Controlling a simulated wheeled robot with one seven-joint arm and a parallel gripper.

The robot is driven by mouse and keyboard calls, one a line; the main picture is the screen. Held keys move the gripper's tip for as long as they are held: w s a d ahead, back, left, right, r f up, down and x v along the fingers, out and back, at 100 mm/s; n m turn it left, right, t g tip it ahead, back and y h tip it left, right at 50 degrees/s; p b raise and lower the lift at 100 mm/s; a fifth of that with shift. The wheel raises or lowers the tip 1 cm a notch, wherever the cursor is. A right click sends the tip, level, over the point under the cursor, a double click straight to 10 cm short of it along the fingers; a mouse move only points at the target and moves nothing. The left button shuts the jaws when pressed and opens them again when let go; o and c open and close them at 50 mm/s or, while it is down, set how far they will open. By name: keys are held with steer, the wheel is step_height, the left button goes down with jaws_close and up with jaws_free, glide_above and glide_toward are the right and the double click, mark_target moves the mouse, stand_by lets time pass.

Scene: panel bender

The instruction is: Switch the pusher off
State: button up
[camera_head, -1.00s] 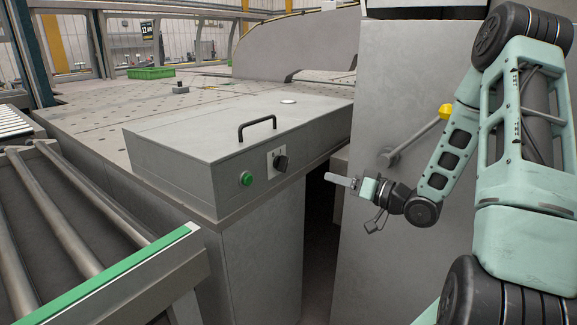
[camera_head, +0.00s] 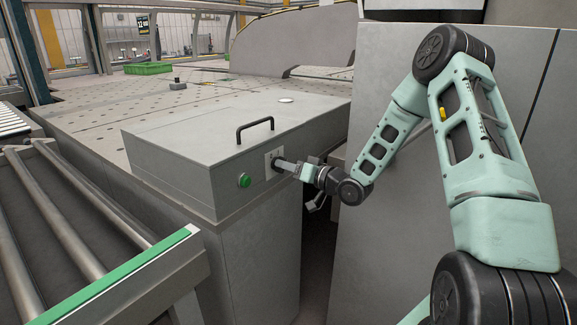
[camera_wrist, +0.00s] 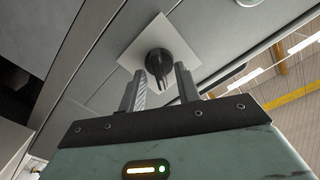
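The pusher switch is a black rotary knob on a pale square plate on the side of the grey metal box (camera_head: 190,150). In the wrist view the knob (camera_wrist: 160,62) sits just ahead of my gripper (camera_wrist: 160,85), its pointer slanting toward the lower right. The two fingers are apart, one on each side of the knob's lower part; whether they touch it I cannot tell. In the head view my gripper (camera_head: 282,164) is at the plate (camera_head: 271,154) and hides most of the knob.
A green button (camera_head: 244,180) is left of the knob on the same face. A black handle (camera_head: 255,128) stands on the box lid. A roller conveyor (camera_head: 60,220) is at the left. A dark gap lies right of the box, and a tall grey cabinet (camera_head: 400,240) stands behind my arm.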

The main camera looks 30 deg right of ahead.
jaws_close()
steer(key=shift+f+n+b, duration=0.1)
steer(key=shift+n+b, duration=0.2)
steer(key=shift+b, duration=0.15)
steer(key=n+b, duration=1.1)
steer(key=b, duration=0.2)
steer(key=shift+s+a, duration=0.1)
steer(key=shift+n+b, duration=0.3)
